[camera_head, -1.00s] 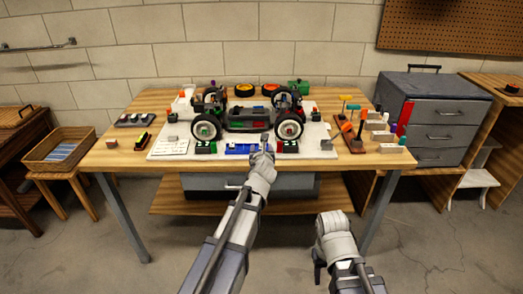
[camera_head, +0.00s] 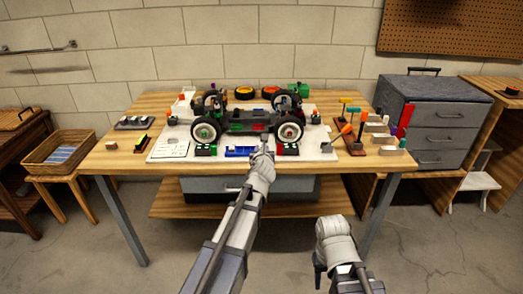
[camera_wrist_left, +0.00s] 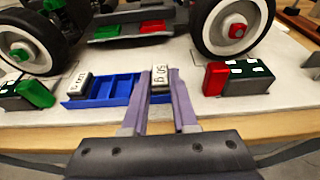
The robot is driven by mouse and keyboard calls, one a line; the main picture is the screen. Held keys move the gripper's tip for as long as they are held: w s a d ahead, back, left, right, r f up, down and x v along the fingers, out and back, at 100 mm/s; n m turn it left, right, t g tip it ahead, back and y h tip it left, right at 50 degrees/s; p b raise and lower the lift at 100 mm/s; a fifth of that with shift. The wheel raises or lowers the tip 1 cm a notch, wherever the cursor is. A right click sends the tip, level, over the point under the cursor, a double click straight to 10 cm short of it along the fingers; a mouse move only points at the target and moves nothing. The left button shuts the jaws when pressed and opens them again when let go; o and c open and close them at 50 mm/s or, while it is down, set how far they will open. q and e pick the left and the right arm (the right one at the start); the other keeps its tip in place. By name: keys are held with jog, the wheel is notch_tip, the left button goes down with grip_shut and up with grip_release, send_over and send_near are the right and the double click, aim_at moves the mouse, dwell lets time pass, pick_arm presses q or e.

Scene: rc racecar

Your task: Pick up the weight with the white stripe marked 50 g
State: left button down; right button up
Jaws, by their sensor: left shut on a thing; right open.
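The weight marked 50 g (camera_wrist_left: 160,77) shows its white label between the two fingers of my left gripper (camera_wrist_left: 160,90) in the left wrist view. The gripper is shut on it at the right end of the blue tray (camera_wrist_left: 121,88); I cannot tell whether it is clear of the tray. A second weight, marked 100 g (camera_wrist_left: 80,84), sits in the left end of the tray. In the head view, my left gripper (camera_head: 263,147) is at the table's front, beside the blue tray (camera_head: 240,151). My right gripper (camera_head: 318,275) is open and empty, low in front of the table.
The RC car (camera_head: 247,120) stands on a white board (camera_head: 175,135) just behind the tray. A tool holder with screwdrivers (camera_head: 350,138) stands on the right. A wicker basket (camera_head: 62,150) is at far left.

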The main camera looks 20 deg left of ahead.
dwell(0.4)
pick_arm(q)
notch_tip(320, 180, up, 10)
jog(key=p, duration=1)
